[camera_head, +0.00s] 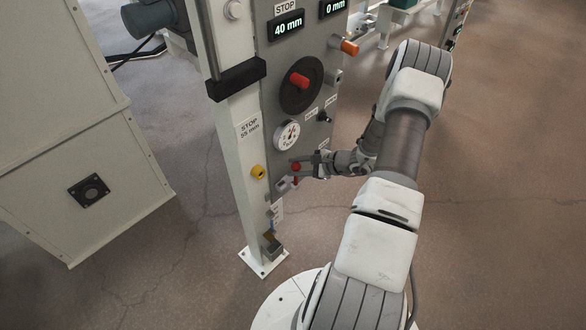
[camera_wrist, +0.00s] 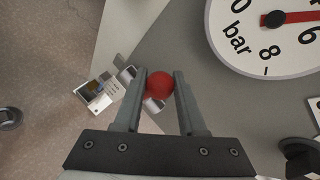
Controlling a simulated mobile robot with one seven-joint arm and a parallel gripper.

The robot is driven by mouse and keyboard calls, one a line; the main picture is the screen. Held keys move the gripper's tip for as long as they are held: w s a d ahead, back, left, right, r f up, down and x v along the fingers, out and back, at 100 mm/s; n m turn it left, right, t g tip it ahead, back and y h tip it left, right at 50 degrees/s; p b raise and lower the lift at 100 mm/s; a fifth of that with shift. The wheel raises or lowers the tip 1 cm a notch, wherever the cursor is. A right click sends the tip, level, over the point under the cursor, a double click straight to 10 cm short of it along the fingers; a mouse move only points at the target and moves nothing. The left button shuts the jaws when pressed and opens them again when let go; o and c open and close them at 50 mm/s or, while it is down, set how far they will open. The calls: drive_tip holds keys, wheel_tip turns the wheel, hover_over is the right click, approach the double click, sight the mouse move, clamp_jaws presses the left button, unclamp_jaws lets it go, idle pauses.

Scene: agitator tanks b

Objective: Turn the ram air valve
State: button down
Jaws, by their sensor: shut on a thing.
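The ram air valve shows as a small red knob (camera_head: 296,167) low on the grey control panel, just below a round pressure gauge (camera_head: 287,136). In the wrist view the red knob (camera_wrist: 160,85) sits between my two fingertips. My gripper (camera_head: 303,168) is shut on the red knob, with a finger on each side of it; its fingers also show in the wrist view (camera_wrist: 160,92). The valve's body behind the knob is mostly hidden. The gauge (camera_wrist: 270,20) fills the upper right of the wrist view.
A beige cabinet (camera_head: 70,120) stands further left. Floor at right is clear.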

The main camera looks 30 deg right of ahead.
drive_tip(key=shift+a, duration=0.1)
idle(0.4)
drive_tip(key=shift+c, duration=2.4)
unclamp_jaws()
drive_tip(key=p+v, duration=0.2)
drive_tip(key=v, duration=1.5)
drive_tip(key=shift+r, duration=0.2)
drive_tip(key=shift+s, duration=0.1)
